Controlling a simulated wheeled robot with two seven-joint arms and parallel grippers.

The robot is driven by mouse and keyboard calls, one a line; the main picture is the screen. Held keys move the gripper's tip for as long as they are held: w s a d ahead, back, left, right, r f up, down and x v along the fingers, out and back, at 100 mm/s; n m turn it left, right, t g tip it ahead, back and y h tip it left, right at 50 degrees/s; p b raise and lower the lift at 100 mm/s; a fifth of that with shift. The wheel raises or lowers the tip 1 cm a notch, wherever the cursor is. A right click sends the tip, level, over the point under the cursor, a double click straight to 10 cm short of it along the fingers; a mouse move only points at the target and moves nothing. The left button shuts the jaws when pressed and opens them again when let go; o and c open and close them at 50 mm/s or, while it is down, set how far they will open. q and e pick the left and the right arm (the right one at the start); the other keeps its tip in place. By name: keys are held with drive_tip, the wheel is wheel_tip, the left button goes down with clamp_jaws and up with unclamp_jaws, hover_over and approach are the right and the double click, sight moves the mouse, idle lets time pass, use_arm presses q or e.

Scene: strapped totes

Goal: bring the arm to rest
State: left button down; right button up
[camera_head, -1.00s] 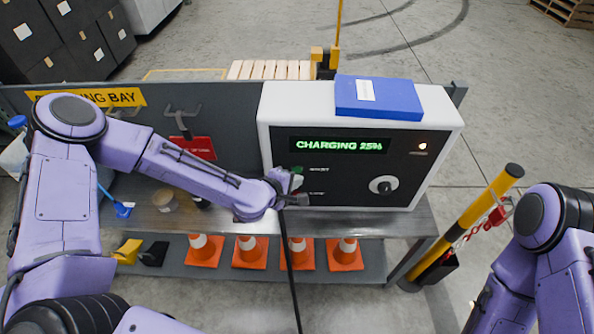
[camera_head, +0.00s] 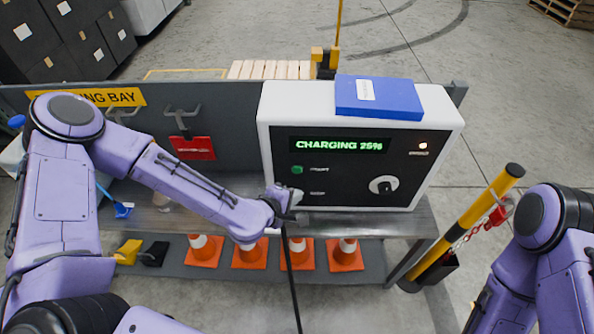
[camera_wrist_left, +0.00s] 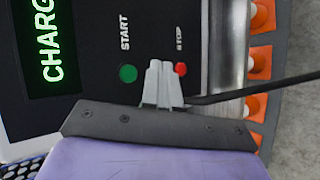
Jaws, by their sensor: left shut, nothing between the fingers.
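My left arm reaches in from the left in the head view. Its gripper (camera_head: 295,198) is in front of the lower left part of the charger's dark panel. In the left wrist view the two grey fingers (camera_wrist_left: 161,84) are shut together with nothing between them. They lie between the green START button (camera_wrist_left: 128,73) and the red STOP button (camera_wrist_left: 181,69); I cannot tell if they touch the panel. The charger (camera_head: 437,165) is a white box whose display (camera_head: 338,146) reads CHARGING 25%. My right arm shows at the right edge; its gripper is out of view.
The charger stands on a grey metal bench with a blue binder (camera_head: 378,97) on top. Orange cones (camera_head: 250,253) stand on the lower shelf. A black cable (camera_head: 289,270) hangs below my left gripper. A yellow post (camera_head: 470,220) stands at the right.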

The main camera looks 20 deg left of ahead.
idle(0.3)
use_arm(q)
drive_tip(key=s+a+f+m+g+y+b, duration=0.25)
drive_tip(key=s+a+f+m+g, duration=0.2)
drive_tip(key=s+f, duration=0.9)
drive_tip(key=s+a+f+m+g+y+b, duration=0.1)
drive_tip(key=s+a+f+m+y, duration=0.1)
drive_tip(key=s+a, duration=0.3)
drive_tip(key=s+a+f+m+g+y+b, duration=0.1)
drive_tip(key=s+a+f+m+g+y, duration=0.1)
drive_tip(key=s+a+f, duration=0.2)
drive_tip(key=s+a, duration=0.2)
drive_tip(key=s, duration=0.2)
drive_tip(key=shift+s+f, duration=0.3)
drive_tip(key=shift+s, duration=0.05)
drive_tip(key=shift+m+y, duration=0.25)
